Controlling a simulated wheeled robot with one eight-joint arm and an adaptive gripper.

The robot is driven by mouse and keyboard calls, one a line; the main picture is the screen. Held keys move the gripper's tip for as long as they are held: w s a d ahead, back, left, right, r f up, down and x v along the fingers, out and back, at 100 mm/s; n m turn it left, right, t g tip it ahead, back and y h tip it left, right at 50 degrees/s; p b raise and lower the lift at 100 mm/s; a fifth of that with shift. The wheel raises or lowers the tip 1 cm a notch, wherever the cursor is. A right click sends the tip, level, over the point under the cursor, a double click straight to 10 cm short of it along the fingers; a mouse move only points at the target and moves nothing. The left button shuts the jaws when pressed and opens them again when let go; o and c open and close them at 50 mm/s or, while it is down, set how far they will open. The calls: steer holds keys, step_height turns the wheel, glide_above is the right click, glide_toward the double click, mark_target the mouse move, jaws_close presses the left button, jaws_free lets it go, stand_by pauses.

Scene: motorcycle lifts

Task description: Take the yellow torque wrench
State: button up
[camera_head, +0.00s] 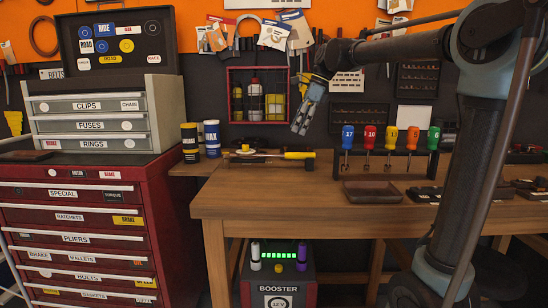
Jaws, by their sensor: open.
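A yellow-handled tool (298,155), which looks like the torque wrench, lies on the wooden bench near its left end. Its yellow grip points right and its dark shaft runs left across a low dark holder. A round yellow piece sits by the shaft's left end. My gripper (301,130) hangs from my arm just above the yellow grip, pointing down. It is open and apart from the tool, with nothing in it. Its fingertips are small in this view.
Several numbered coloured drivers (370,140) stand in a rack to the right. A brown tray (374,191) lies in front of them. Blue and dark cans (211,138) stand at the left. A red tool cabinet (80,220) adjoins the bench (270,205). Its front middle is clear.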

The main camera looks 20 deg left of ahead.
mark_target(268, 155)
steer(key=x, duration=1.3)
steer(key=shift+s+f, duration=0.15)
steer(key=shift+f, duration=0.2)
jaws_close()
